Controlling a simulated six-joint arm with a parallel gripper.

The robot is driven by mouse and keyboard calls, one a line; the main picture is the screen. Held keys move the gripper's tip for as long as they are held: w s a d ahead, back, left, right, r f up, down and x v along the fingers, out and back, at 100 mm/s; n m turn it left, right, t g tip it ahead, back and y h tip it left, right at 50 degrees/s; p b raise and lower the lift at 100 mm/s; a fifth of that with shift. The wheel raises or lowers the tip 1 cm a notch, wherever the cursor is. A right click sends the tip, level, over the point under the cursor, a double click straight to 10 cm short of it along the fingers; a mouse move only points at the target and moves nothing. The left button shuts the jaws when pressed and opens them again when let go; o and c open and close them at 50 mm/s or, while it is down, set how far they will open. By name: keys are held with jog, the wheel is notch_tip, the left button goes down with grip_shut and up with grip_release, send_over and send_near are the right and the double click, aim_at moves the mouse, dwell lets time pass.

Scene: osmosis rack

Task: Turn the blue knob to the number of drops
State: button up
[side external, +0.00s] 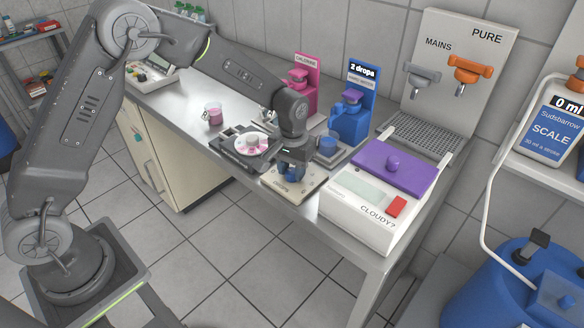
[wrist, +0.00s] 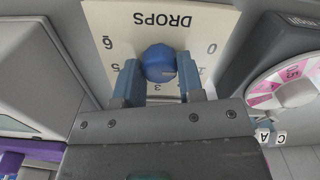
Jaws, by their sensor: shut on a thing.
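The blue knob (wrist: 158,62) sits on a pale plate marked DROPS (wrist: 205,20), which appears upside down in the wrist view. My gripper (wrist: 159,76) is shut on the knob, with one finger on each side. A pale mark on the knob faces the lower right. Numbers 0, 3, 5 and 6 show around it; the fingers partly cover others. In the side view my gripper (side external: 291,172) is down over the plate (side external: 306,187). A blue sign (side external: 363,72) behind the blue dispenser reads "2 drops".
A white tester marked CLOUDY? (side external: 362,212) with a purple lid (side external: 393,166) stands close on the right. A dial device with a pink and white disc (side external: 252,143) stands close on the left. The bench's front edge is near.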

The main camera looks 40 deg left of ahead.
aim_at(292, 171)
jog(key=m, duration=0.5)
jog(key=shift+m, duration=0.3)
jog(key=m, duration=0.5)
jog(key=shift+m, duration=0.3)
jog(key=o, duration=0.9)
jog(key=shift+r, duration=6.95)
